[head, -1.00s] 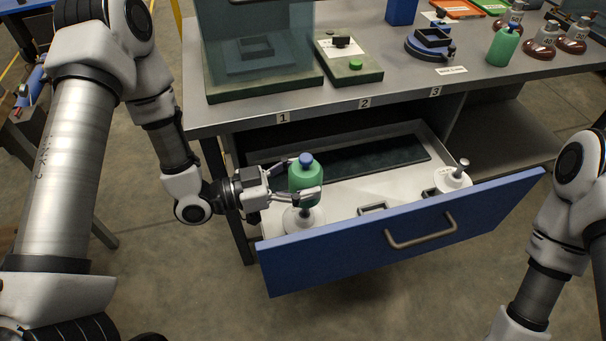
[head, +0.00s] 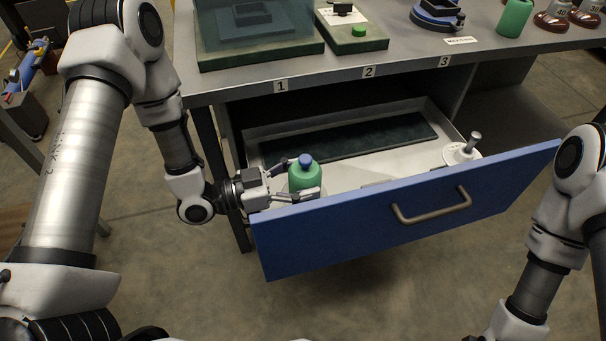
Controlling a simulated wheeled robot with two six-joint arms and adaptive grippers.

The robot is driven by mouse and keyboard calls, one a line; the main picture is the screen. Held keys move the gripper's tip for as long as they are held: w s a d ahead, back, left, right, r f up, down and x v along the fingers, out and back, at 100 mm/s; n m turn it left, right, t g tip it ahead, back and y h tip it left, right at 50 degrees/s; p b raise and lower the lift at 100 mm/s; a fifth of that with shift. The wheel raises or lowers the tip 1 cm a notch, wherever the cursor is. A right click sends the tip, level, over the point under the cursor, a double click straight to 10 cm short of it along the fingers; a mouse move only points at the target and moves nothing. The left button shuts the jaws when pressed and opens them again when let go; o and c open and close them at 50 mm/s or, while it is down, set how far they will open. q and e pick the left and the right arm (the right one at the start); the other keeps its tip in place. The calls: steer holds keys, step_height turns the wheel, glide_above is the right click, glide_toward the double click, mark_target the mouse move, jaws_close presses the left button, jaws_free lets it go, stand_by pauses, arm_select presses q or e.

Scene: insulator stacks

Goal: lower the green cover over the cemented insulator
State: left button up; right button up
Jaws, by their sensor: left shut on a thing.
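The green cover (head: 304,177), a bottle-like cap with a blue knob on top, is upright at the left front of the open drawer. My left gripper (head: 308,193) is shut on its sides, low down. The white insulator beneath the cover is almost wholly hidden by the cover, my fingers and the drawer front. I cannot tell whether the cover's lower edge has reached its base. Another white insulator (head: 460,154) with a metal pin stands at the right end of the drawer. My right arm shows at the right edge, but its gripper is out of view.
The blue drawer front (head: 350,229) with its handle (head: 430,206) rises close in front of my left fingers. A dark mat (head: 350,140) lies at the drawer's back. Above, the bench (head: 400,63) carries a clear box (head: 250,37), a green-button block (head: 357,42) and another green cover (head: 514,18).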

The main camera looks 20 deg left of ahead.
arm_select(q)
steer(key=o, duration=1.2)
steer(key=v, duration=1.2)
